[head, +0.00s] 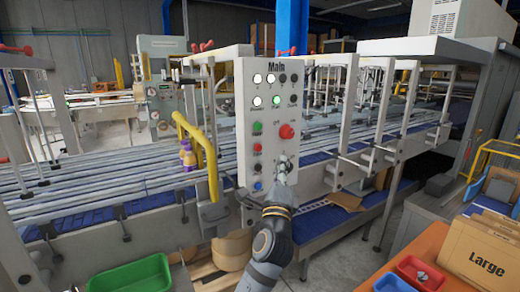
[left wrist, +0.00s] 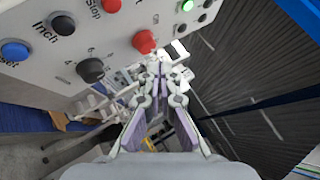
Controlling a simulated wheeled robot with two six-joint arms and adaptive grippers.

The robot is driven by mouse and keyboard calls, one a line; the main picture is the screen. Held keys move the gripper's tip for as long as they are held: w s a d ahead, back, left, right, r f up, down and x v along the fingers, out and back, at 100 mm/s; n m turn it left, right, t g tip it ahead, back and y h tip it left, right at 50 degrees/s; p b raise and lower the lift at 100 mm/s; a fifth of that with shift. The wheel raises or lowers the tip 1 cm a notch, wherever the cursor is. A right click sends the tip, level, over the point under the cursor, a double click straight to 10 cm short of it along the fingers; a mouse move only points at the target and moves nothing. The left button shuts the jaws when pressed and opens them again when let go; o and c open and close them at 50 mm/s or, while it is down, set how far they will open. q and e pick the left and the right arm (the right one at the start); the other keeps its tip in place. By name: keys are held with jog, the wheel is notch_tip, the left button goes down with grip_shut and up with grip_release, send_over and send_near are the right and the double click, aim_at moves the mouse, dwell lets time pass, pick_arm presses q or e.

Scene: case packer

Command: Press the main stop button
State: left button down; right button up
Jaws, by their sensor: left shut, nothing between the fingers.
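The pale control panel labelled Main (head: 270,105) faces me in the head view. Its small red button (head: 257,149) sits in the left column; in the left wrist view this red button (left wrist: 110,5), beside the word Stop, is partly cut off at the top edge. A larger red mushroom button (head: 286,131) is to its right, also in the left wrist view (left wrist: 145,41). My left gripper (head: 284,163) is shut and empty, in front of the panel's lower right part, below the mushroom button. In the left wrist view its fingertips (left wrist: 161,68) appear just below that button; contact cannot be told.
A green button (head: 257,127), a black button (head: 257,168) and a blue button (head: 257,186) share the left column. A black knob (left wrist: 91,70) is near the fingers. A yellow rail (head: 205,150) stands left of the panel. Conveyors run behind it.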

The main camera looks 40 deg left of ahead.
aim_at(258, 148)
pick_arm(q)
jog(key=w+a, duration=0.1)
jog(key=a, duration=0.1)
jog(key=w+a+b, duration=0.1)
jog(key=a, duration=0.2)
jog(key=w+a, duration=0.1)
jog(key=a, duration=0.2)
jog(key=shift+w+b, duration=0.2)
jog(key=shift+b, duration=0.2)
dwell(0.4)
jog(key=shift+a, duration=0.1)
dwell(0.5)
jog(key=shift+w+a, duration=0.15)
jog(key=shift+a, duration=0.15)
jog(key=shift+w+a, duration=0.2)
jog(key=shift+a, duration=0.25)
dwell(0.8)
dwell(0.3)
jog(key=shift+s+d, duration=0.35)
jog(key=shift+d, duration=0.5)
